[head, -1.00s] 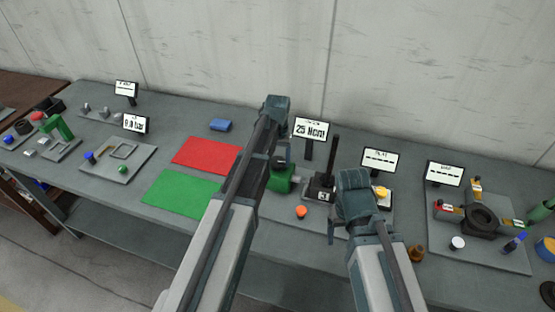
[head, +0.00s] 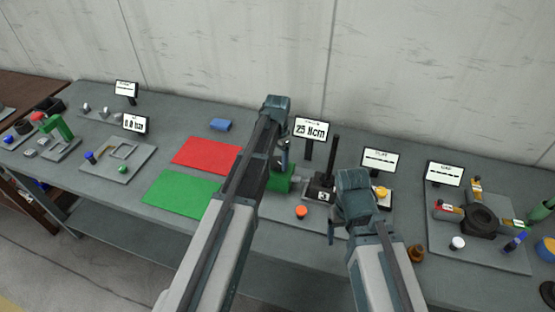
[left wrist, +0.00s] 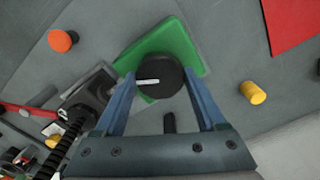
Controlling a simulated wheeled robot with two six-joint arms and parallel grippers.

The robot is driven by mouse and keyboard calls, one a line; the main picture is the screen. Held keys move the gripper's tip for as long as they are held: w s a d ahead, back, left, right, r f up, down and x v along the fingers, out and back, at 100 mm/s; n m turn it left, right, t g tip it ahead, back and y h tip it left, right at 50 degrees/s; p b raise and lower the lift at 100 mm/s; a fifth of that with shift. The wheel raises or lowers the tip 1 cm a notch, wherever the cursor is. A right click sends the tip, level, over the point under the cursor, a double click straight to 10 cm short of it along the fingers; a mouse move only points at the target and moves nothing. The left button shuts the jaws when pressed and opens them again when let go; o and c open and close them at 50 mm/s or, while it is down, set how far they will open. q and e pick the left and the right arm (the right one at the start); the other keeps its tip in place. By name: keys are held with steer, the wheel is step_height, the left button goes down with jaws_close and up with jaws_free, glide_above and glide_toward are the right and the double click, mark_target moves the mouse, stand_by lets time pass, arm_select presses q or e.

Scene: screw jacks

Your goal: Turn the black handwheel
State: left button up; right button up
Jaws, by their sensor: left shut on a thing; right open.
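The black handwheel (left wrist: 165,80) is a round black knob with a white mark pointing left in the left wrist view. It sits on a green block (left wrist: 160,42), which also shows in the head view (head: 281,179). My left gripper (left wrist: 158,77) is shut on the handwheel, one blue finger on each side of its rim. In the head view my left arm hides the handwheel. My right gripper (head: 348,226) is open and apart from it, to the right, partly hidden by its own wrist.
A display reading 25 Ncm (head: 311,129) stands behind the green block. A dark jack with a ribbed post (head: 321,186) stands close on its right. An orange knob (head: 301,211) is in front. Red (head: 207,155) and green (head: 182,194) mats lie flat to the left.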

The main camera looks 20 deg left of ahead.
mark_target(277, 161)
stand_by(0.5)
arm_select(q)
steer(key=o, duration=1.3)
steer(key=shift+r, duration=0.15)
step_height(277, 161, up, 14)
steer(key=p, duration=1.3)
steer(key=shift+f+p, duration=0.25)
steer(key=shift+p, duration=0.15)
steer(key=shift+f, duration=0.2)
step_height(277, 161, down, 13)
steer(key=b, duration=1.3)
steer(key=shift+r, duration=0.15)
